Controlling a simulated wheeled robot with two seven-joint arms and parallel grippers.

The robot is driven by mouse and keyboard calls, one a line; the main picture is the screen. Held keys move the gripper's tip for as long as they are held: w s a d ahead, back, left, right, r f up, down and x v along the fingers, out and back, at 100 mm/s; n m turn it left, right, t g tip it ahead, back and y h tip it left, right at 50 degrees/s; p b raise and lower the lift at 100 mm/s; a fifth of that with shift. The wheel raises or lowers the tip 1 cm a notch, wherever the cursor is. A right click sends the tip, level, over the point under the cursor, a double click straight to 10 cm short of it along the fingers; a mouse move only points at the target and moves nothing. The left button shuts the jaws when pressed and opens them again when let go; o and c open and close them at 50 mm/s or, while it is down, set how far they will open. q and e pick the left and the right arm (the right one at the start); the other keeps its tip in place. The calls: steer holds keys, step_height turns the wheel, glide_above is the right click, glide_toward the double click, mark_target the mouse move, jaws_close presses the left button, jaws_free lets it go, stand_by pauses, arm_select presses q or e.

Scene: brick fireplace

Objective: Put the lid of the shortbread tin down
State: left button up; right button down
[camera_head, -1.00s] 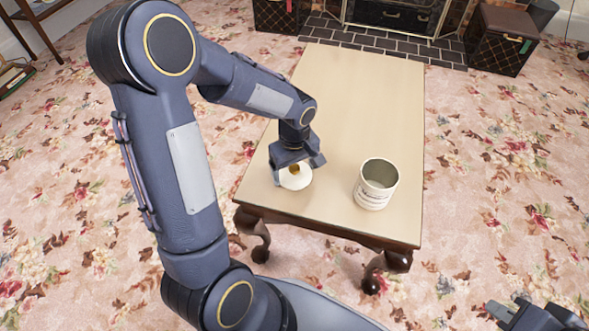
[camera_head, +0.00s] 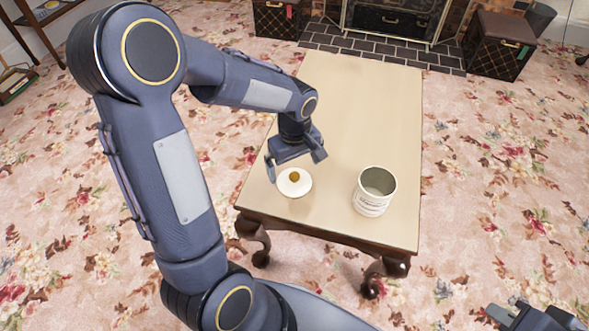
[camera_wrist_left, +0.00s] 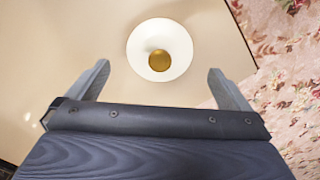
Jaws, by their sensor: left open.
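The lid (camera_head: 295,183) is a white disc with a gold-brown knob, lying on the table near its front left corner. It also shows in the left wrist view (camera_wrist_left: 159,50), beyond the fingertips. The shortbread tin (camera_head: 374,191) is a white, open-topped cylinder standing upright on the table, right of the lid. My left gripper (camera_head: 295,168) is open and empty, above and just behind the lid. Its two fingers are spread wide in the left wrist view (camera_wrist_left: 166,82). My right gripper (camera_head: 538,316) shows only partly at the bottom right edge, away from the table.
The pale table top (camera_head: 365,110) is clear behind the tin and lid. A dark box (camera_head: 500,45) stands at the back right and another (camera_head: 276,18) at the back left, by the brick hearth (camera_head: 385,47). Floral carpet surrounds the table.

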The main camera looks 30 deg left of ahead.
mark_target(295, 176)
arm_select(q)
step_height(295, 176, up, 7)
steer(key=p, duration=0.2)
steer(key=s+d+r+m+t+h, duration=0.2)
steer(key=s+m, duration=0.3)
steer(key=s, duration=0.3)
steer(key=s+d+r+m+t+h, duration=0.1)
steer(key=s+d+r+m+t, duration=0.1)
steer(key=s+r+m, duration=0.3)
steer(key=s+t, duration=0.1)
steer(key=s, duration=0.3)
steer(key=shift+r+t+h, duration=0.15)
steer(key=shift+t+h, duration=0.15)
steer(key=shift+h, duration=0.1)
step_height(295, 176, up, 29)
steer(key=p, duration=2.8)
steer(key=shift+p, duration=0.35)
